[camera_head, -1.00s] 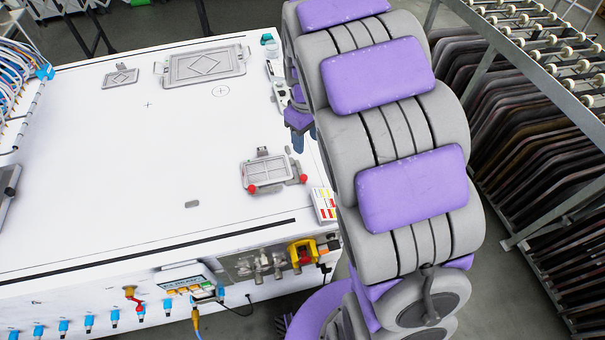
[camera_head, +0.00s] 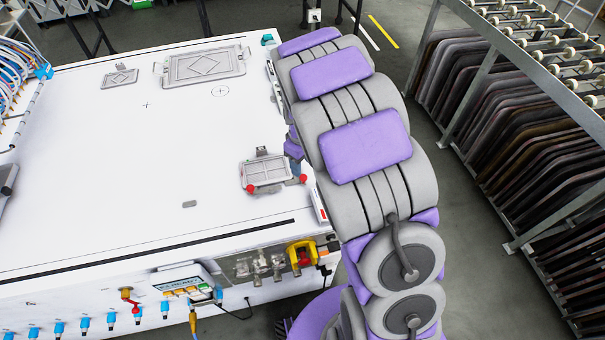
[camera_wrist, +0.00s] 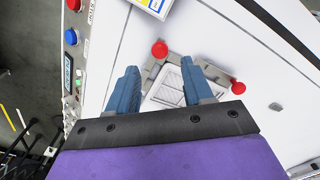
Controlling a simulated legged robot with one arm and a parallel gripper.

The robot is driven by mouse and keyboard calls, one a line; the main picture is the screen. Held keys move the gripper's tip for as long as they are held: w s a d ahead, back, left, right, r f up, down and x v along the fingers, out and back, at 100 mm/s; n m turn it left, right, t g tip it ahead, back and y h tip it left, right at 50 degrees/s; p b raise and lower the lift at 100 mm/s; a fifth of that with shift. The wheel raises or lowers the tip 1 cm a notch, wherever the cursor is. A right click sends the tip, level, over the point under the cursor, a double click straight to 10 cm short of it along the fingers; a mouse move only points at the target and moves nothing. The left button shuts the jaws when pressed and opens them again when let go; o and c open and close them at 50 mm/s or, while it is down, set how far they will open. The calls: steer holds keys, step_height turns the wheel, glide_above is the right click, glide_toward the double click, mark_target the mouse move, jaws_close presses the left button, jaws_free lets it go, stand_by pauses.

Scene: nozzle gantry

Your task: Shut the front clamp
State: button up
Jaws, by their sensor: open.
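A small grey clamp fixture with a framed plate (camera_head: 266,171) sits near the front right of the white table, with a red knob (camera_head: 250,188) at its left front and another red knob (camera_head: 303,179) at its right front. My gripper (camera_head: 296,166) is at the fixture's right end, partly hidden by my arm. In the wrist view, my gripper (camera_wrist: 160,72) has its two blue fingers apart and empty. The plate (camera_wrist: 168,88) shows between and beyond them, with red knobs (camera_wrist: 159,49) and (camera_wrist: 238,87) past the fingertips. I cannot tell whether the fingers touch the fixture.
A larger plate fixture (camera_head: 205,67) and a small one (camera_head: 120,78) lie at the back of the white table (camera_head: 130,160). A yellow-and-red switch (camera_head: 302,254) is on the front panel. A rack of dark panels (camera_head: 510,130) stands at right. The table's middle is mostly clear.

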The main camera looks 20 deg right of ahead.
mark_target(303, 176)
step_height(303, 176, down, 5)
steer(key=shift+f+b, duration=0.1)
steer(key=shift+b, duration=0.3)
steer(key=shift+c, duration=0.4)
jaws_close()
